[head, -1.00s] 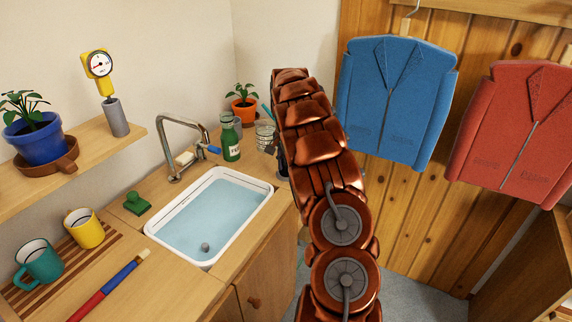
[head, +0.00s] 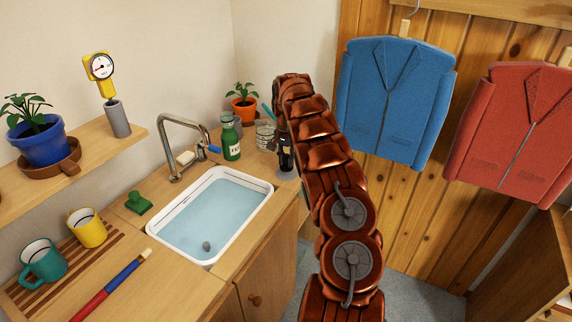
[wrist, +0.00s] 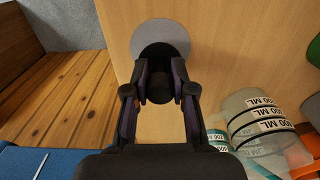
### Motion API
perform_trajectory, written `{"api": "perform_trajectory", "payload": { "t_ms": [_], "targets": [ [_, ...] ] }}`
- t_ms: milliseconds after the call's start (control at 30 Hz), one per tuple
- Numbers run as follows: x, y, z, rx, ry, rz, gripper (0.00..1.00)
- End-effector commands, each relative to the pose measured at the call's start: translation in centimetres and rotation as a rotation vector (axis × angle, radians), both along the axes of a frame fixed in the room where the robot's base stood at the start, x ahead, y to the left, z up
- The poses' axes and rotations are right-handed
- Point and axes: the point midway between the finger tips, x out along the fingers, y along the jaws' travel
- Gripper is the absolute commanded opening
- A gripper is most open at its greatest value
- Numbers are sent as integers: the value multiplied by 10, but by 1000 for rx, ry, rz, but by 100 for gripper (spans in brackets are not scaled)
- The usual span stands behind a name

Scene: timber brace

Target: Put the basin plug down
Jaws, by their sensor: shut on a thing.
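The basin plug (wrist: 155,53) is a dark, round piece between the fingertips of my gripper (wrist: 160,82) in the wrist view. My gripper is shut on it. Behind the plug is a flat grey disc (wrist: 168,32) on the wooden counter, partly hidden by the plug. In the head view my gripper (head: 286,158) points down over the disc (head: 288,173) at the counter's right end. I cannot tell whether the plug touches the disc.
Measuring beakers (wrist: 258,118) stand close to the right of my gripper in the wrist view. The water-filled basin (head: 255,222), a green bottle (head: 231,142) and an orange plant pot (head: 244,109) are on the counter. The counter's edge is close to the disc.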

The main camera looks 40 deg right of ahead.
Motion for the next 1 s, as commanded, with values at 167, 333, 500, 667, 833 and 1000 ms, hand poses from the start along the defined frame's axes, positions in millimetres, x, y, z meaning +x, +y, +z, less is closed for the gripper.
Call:
{"api": "perform_trajectory", "payload": {
  "t_ms": [167,333,500,667,833,1000],
  "targets": [
    [-1,0,-19,2,0,-3,0],
    [0,0,-23,1,-1,-2,0],
    [0,0,-24,1,-1,-2,0],
    [-1,0,-26,1,0,-2,31],
    [-1,0,-26,1,-1,-2,49],
    [0,0,-26,1,-1,-2,50]
  ]
}}
